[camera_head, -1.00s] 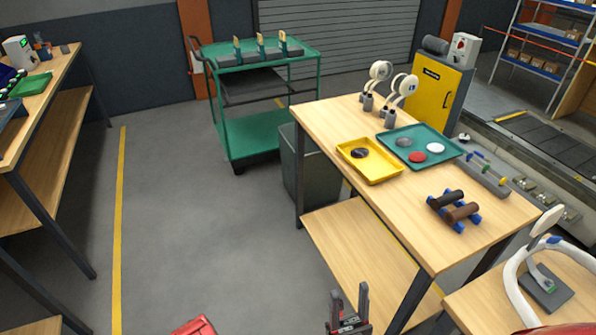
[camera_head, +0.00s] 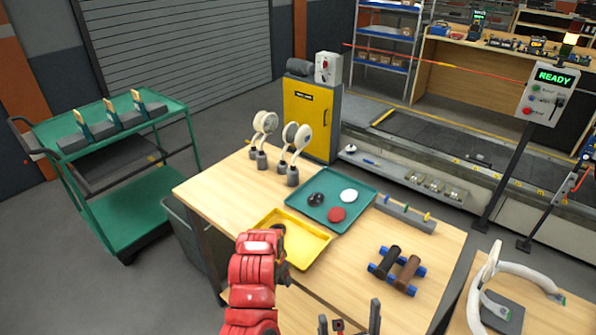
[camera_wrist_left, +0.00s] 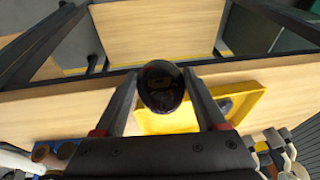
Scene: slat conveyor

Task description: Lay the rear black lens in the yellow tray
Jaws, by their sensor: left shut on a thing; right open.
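In the left wrist view my left gripper (camera_wrist_left: 163,95) is shut on a glossy black lens (camera_wrist_left: 162,86), held between the fingertips. The yellow tray (camera_wrist_left: 262,92) lies beyond it, with a dark lens (camera_wrist_left: 225,103) inside. In the head view my red left arm hides part of the yellow tray (camera_head: 312,250); the left gripper (camera_head: 282,272) is mostly hidden at the tray's near side. The held lens cannot be made out there. Another black lens (camera_head: 316,199) lies in the teal tray. My right gripper (camera_head: 349,318) is open and empty at the bottom edge.
The teal tray (camera_head: 352,217) behind also holds a red lens (camera_head: 337,214) and a white lens (camera_head: 349,195). Stands with round white heads (camera_head: 292,175) are at the back. A rack with brown rollers (camera_head: 407,268) is at right. Bare wood lies between tray and rack.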

